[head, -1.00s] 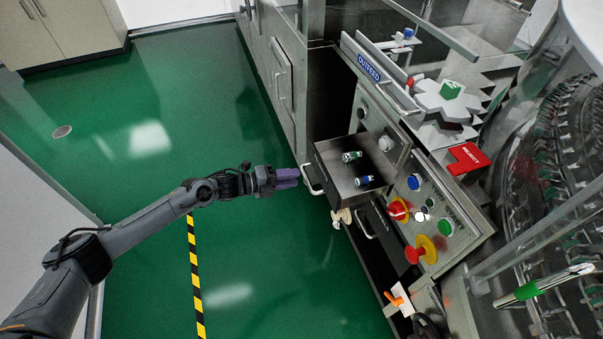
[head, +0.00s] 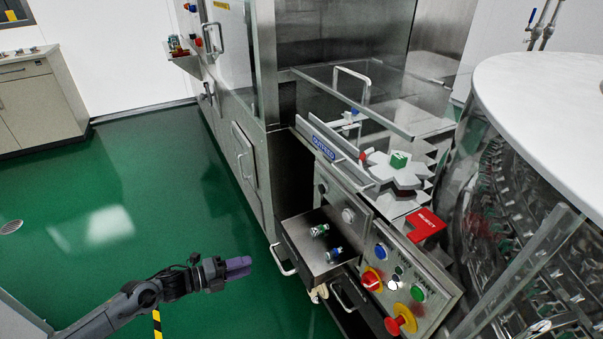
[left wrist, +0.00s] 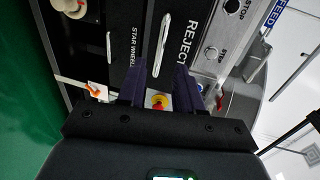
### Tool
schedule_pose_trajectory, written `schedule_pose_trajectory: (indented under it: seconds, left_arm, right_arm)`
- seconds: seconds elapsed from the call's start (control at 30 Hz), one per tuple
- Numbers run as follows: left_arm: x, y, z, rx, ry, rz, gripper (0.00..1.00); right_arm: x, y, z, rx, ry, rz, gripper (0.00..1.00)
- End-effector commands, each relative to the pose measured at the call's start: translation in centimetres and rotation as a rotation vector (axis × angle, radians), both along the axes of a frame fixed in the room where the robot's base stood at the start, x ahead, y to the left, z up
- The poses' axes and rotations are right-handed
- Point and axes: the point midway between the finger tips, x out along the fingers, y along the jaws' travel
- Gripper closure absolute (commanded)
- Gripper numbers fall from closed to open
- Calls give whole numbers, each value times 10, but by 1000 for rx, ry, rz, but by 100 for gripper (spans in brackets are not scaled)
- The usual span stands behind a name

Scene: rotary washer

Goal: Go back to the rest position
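My left gripper (head: 238,268) has purple fingers and is over the green floor, just left of the pulled-out steel drawer (head: 292,237). A gap shows between its fingertips and the drawer's handle (head: 283,262). In the left wrist view the two fingers of my left gripper (left wrist: 160,85) stand apart with nothing held between them. A yellow and red button (left wrist: 159,101) shows in the gap, farther off. My right arm and gripper are not in view.
The drawer holds a small green-topped item (head: 319,229) and a blue one (head: 334,253). The control panel (head: 405,272) with coloured buttons is to its right. A red reject piece (head: 426,224) lies above the panel. The floor (head: 150,220) at left is clear.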

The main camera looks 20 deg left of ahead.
Motion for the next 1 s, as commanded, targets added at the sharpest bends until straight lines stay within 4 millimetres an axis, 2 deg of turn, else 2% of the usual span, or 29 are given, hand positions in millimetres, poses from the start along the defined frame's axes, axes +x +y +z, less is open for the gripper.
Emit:
schedule_pose_trajectory:
  seconds: [0.07,0.17,0.27,0.3,0.37,0.4,0.5,0.6,0.67,0.77,1.0]
  left_arm:
    - [-9,-2,-8,-3,27,-2,65]
    - [-30,-17,-27,-32,80,-9,65]
    - [-63,-53,-44,-107,147,-24,65]
    - [-78,-74,-44,-152,167,-34,65]
    - [-101,-110,-37,-231,188,-46,65]
    - [-117,-136,-29,-284,208,-43,65]
    - [-151,-193,4,-409,287,47,65]
    - [-171,-221,42,-514,422,226,65]
    - [-178,-221,59,-560,510,348,65]
    - [-190,-208,82,-624,657,556,65]
    - [-233,-150,121,-742,984,1040,65]
  right_arm:
    - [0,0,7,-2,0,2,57]
    - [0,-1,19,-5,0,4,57]
    - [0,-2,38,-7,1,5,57]
    - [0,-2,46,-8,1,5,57]
    - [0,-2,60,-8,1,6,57]
    - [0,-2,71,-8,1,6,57]
    - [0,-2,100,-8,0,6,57]
    - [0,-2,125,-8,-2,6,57]
    - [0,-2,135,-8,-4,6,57]
    - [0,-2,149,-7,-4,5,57]
    - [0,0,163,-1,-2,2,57]
